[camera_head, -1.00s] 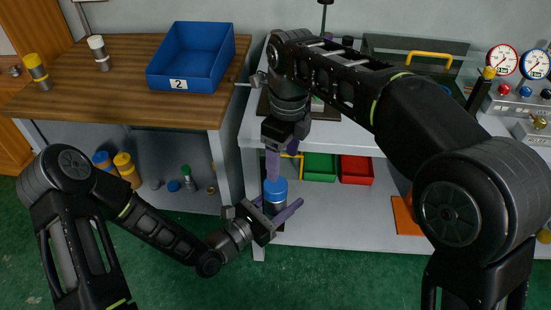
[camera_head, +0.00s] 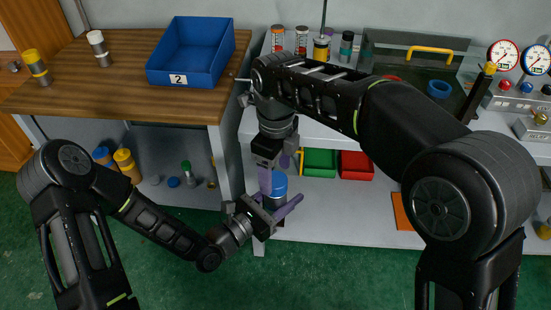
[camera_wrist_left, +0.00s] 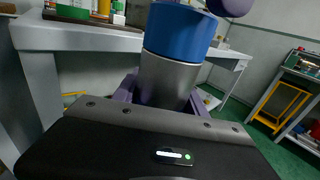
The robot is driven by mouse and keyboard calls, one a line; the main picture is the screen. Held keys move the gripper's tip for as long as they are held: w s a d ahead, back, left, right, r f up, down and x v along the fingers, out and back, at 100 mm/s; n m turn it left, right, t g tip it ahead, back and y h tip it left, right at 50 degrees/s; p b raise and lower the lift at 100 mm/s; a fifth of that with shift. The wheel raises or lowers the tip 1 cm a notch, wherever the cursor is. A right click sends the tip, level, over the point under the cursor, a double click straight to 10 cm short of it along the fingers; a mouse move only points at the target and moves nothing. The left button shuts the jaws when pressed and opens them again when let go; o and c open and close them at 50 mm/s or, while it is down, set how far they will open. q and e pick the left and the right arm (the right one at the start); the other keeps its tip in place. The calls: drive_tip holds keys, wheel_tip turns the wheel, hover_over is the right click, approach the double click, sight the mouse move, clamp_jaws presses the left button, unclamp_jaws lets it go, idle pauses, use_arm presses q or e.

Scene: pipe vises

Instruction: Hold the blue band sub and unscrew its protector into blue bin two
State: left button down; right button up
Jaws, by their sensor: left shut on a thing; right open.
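The sub (camera_wrist_left: 168,82) is upright, a grey metal body with a wide blue upper part (camera_head: 279,186). I cannot tell the blue band from the protector. In the left wrist view the blue part (camera_wrist_left: 180,32) fills the top middle. My left gripper (camera_head: 277,208) is shut on the grey body, in front of the bench. My right gripper (camera_head: 274,178) points down from above, open, its purple fingers near the blue top. One purple fingertip shows beside the blue part in the left wrist view. Blue bin two (camera_head: 164,75), labelled 2, looks empty on the wooden table.
A yellow-topped sub (camera_head: 37,68) and a white-topped sub (camera_head: 98,44) stand left of the bin. Several banded cylinders stand behind my right arm. Green (camera_head: 320,163) and red (camera_head: 356,165) bins sit on the lower shelf. The bench edge is close behind the grippers.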

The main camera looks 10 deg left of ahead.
sight(275, 179)
drive_tip(key=shift+f, duration=1.5)
drive_tip(key=shift+c, duration=0.2)
